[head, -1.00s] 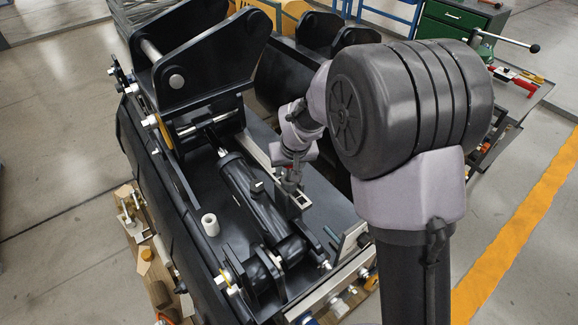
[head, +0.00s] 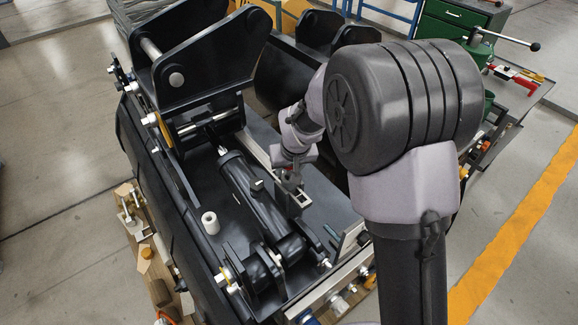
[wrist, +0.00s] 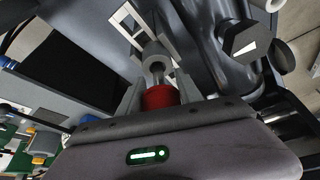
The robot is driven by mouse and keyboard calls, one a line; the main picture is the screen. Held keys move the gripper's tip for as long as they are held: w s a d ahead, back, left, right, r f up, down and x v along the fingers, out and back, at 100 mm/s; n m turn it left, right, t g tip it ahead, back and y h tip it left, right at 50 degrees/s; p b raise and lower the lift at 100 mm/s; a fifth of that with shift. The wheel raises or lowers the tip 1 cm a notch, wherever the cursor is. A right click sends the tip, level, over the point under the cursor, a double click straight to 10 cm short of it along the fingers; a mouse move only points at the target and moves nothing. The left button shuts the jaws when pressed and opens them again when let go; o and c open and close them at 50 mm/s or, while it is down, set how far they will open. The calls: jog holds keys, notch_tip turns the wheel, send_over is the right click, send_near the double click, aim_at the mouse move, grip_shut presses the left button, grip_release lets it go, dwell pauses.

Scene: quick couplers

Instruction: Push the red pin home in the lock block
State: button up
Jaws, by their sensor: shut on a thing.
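The red pin (wrist: 160,97) shows in the wrist view as a red head between the two fingers of my gripper (wrist: 159,88). My gripper is shut on it. A grey shaft runs from the red head into a round grey collar on the lock block (wrist: 151,53). A pale, open-framed part extends beyond the collar. How deep the pin sits cannot be told.
The black hydraulic cylinder (head: 252,201) lies just left of the gripper. A white sleeve (head: 210,223) stands on the dark plate further left. Tall black bracket plates (head: 205,58) rise behind. A dark hex-headed part (wrist: 247,42) is close right in the wrist view.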

jog(key=shift+f, duration=0.15)
jog(key=o, duration=1.2)
jog(key=p+v, duration=0.4)
jog(key=v, duration=1.3)
jog(key=s+d+m+b, duration=0.2)
jog(key=s+b, duration=0.1)
jog(key=s, duration=0.5)
jog(key=s+d+f+m+t+b, duration=0.1)
jog(key=s+d+m+b, duration=0.1)
jog(key=s, duration=0.6)
jog(key=s+d+f+m+y+b, duration=0.1)
jog(key=s+d+m+b, duration=0.1)
jog(key=s+b, duration=0.3)
jog(key=s, duration=0.2)
jog(key=shift+s+m, duration=0.3)
jog(key=shift+s, duration=0.1)
